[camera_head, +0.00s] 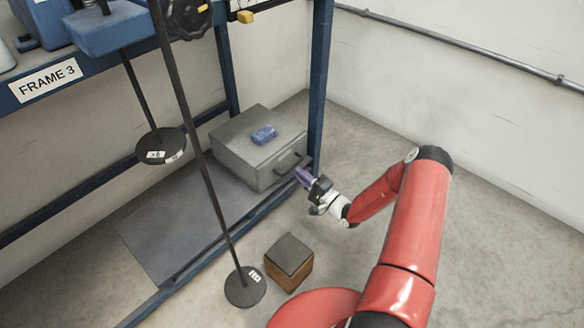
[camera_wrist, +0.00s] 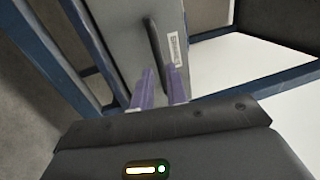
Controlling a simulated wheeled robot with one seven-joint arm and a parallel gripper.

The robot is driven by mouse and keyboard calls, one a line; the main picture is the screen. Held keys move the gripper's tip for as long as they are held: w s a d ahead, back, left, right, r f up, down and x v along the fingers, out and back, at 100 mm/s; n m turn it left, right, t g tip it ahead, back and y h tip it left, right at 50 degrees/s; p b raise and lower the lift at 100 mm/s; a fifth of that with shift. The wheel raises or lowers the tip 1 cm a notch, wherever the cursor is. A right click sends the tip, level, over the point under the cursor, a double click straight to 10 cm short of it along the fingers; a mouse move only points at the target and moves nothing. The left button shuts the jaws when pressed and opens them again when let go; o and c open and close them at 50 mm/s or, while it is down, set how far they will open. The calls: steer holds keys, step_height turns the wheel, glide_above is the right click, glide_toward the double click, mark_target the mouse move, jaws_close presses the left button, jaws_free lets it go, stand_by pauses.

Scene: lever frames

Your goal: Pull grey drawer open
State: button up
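The grey drawer unit (camera_head: 243,163) sits on the low shelf of the blue frame, and its front looks closed. Its dark bar handle (camera_head: 288,163) is on the front face. My gripper (camera_head: 303,176) is just in front of the handle, near its right end. In the wrist view, the purple fingers of my gripper (camera_wrist: 164,74) are apart, with a gap between them. The handle (camera_wrist: 153,45) runs toward that gap, beside a white label on the grey front (camera_wrist: 125,35). I cannot tell whether the fingers touch the handle.
A blue block (camera_head: 264,135) lies on top of the unit. A blue frame post (camera_head: 319,85) stands close by my gripper. A brown box (camera_head: 289,262) stands on the floor. The floor at right is clear.

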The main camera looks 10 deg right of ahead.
mark_target(292, 166)
steer(key=shift+x, duration=2.4)
steer(key=shift+c, duration=0.3)
jaws_close()
steer(key=r+p+v, duration=0.1)
steer(key=r+v, duration=0.1)
steer(key=v, duration=0.7)
steer(key=r+v, duration=0.1)
steer(key=v, duration=0.9)
steer(key=shift+s+d+r+p, duration=0.25)
steer(key=shift+s+d+p, duration=0.1)
steer(key=shift+s+p, duration=0.1)
steer(key=shift+o, duration=0.3)
jaws_free()
